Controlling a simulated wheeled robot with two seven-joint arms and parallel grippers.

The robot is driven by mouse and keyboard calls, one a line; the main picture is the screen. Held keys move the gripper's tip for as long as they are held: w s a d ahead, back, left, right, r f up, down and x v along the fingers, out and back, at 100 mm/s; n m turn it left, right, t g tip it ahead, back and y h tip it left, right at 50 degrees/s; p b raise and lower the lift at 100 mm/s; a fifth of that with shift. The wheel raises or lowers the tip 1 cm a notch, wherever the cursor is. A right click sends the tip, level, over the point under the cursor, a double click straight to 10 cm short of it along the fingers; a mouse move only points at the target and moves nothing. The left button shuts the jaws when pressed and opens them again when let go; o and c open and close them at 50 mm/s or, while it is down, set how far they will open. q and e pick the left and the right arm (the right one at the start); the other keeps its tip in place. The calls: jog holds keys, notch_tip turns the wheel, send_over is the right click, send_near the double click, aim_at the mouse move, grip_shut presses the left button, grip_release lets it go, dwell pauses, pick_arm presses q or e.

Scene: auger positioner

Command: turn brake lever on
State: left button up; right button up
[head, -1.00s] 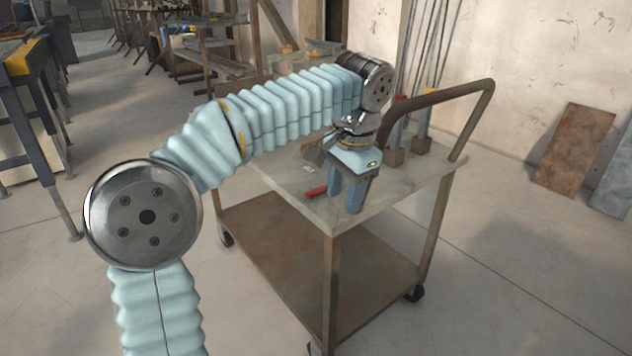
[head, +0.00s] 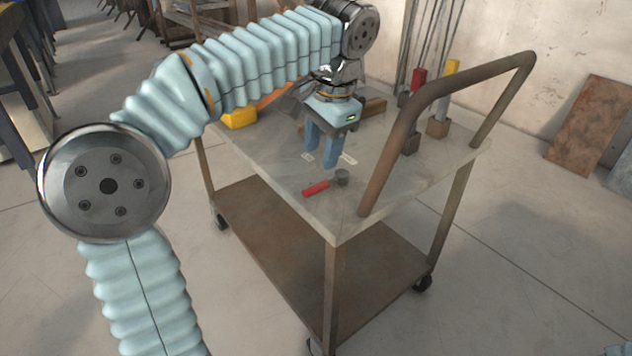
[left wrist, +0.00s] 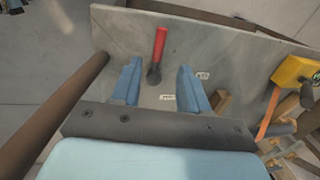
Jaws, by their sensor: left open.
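The brake lever has a red handle (head: 316,188) and a dark round pivot (head: 341,177), and it lies on the cart's top near its front edge. In the left wrist view the red handle (left wrist: 160,45) points up and away from the dark pivot (left wrist: 154,76). Two small pale labels (head: 349,159) are on the top beyond it; their text is too small to read. My left gripper (head: 321,160) is open and empty, pointing down above the cart top behind the lever. In the left wrist view its blue fingers (left wrist: 158,66) appear either side of the pivot, apart from it.
The metal cart (head: 290,205) has a raised brown handle (head: 455,80) at right. A yellow object (head: 240,117) sits at the top's back left. Posts with red (head: 418,78) and yellow (head: 452,66) parts stand at the back right. The top around the lever is clear.

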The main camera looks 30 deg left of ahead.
aim_at(315, 186)
pick_arm(q)
jog(key=f, duration=0.3)
jog(key=a+f+b, duration=0.1)
jog(key=f, duration=0.4)
jog(key=shift+w+a+f, duration=0.25)
jog(key=shift+w+f, duration=0.05)
jog(key=shift+c, duration=0.3)
grip_shut()
